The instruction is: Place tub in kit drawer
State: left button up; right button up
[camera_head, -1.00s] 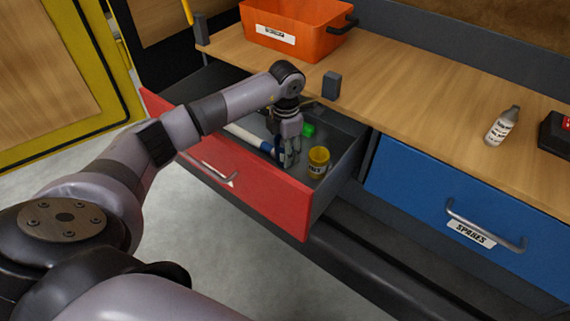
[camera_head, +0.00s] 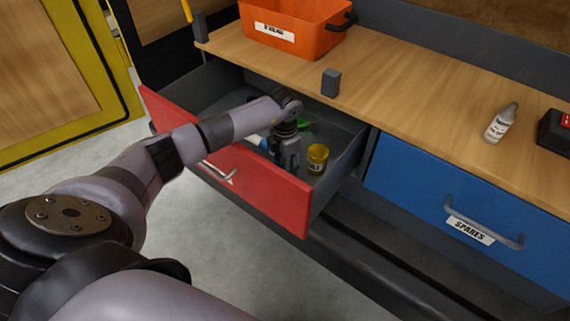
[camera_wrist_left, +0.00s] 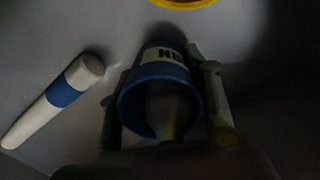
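The red drawer (camera_head: 240,177) is pulled open under the bench. A yellow tub (camera_head: 317,158) stands upright in its right part, and its yellow edge shows at the top of the left wrist view (camera_wrist_left: 185,2). My left gripper (camera_head: 287,163) points down inside the drawer, left of the yellow tub. In the left wrist view its fingers (camera_wrist_left: 163,95) flank a blue and white labelled tub (camera_wrist_left: 150,72) closely on both sides. Whether they press on it is too dark to tell. The gripper hides this tub in the head view. My right gripper is not in view.
A white stick with a blue band (camera_wrist_left: 65,92) lies in the drawer beside the gripper. A green item (camera_head: 308,125) lies behind. The closed blue SPARES drawer (camera_head: 440,195) is at right. An orange bin (camera_head: 297,25) and a white bottle (camera_head: 502,122) stand on the bench.

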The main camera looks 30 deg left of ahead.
pick_arm(q)
jog(key=o, duration=0.4)
jog(key=shift+o, duration=0.2)
jog(key=shift+r, duration=0.1)
jog(key=shift+r, duration=0.2)
notch_tip(320, 180, up, 12)
jog(key=shift+f+b, duration=0.1)
jog(key=shift+b, duration=0.4)
